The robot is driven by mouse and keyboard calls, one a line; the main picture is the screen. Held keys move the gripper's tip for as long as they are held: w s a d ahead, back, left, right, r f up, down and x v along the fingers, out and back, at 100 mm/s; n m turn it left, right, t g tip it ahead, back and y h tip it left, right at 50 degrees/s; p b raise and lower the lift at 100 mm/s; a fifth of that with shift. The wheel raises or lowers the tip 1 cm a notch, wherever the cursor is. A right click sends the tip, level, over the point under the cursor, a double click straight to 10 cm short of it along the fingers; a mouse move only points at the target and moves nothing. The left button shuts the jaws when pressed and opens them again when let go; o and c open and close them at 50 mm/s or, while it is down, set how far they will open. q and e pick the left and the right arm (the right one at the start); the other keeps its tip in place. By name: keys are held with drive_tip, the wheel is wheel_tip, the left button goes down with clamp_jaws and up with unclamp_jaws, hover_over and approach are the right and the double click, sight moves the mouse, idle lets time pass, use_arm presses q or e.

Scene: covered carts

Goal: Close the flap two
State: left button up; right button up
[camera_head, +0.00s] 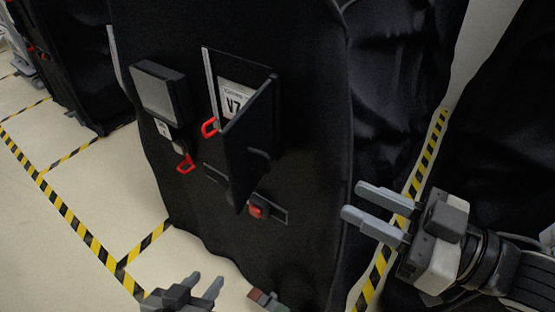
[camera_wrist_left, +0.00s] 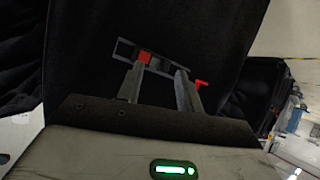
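A black flap (camera_head: 250,138) on the dark cart cover (camera_head: 300,190) stands partly open in the head view, swung out from a framed window. A label (camera_head: 233,99) reading "V7" shows behind it. A red loop (camera_head: 210,127) hangs at the window's lower left, and a red buckle (camera_head: 257,211) sits on a strip below the flap. My left gripper (camera_head: 205,281) is open and empty, low in front of the cover. In the left wrist view its fingers (camera_wrist_left: 162,66) point towards the cover's strip and red parts. My right gripper (camera_head: 354,201) is open and empty, right of the flap and apart from it.
A grey-faced box (camera_head: 160,92) with a red loop (camera_head: 186,164) below it is left of the flap. Other covered carts (camera_head: 405,85) stand right and far left (camera_head: 80,60). Yellow-black tape (camera_head: 65,208) marks the pale floor, open at left.

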use_arm(q)
drive_tip(key=shift+d+f+b, duration=0.1)
drive_tip(key=shift+f+b, duration=0.45)
drive_tip(key=shift+b, duration=0.6)
use_arm(e)
drive_tip(key=x, duration=1.4)
drive_tip(key=shift+s, duration=0.1)
drive_tip(key=shift+c, duration=0.3)
clamp_jaws()
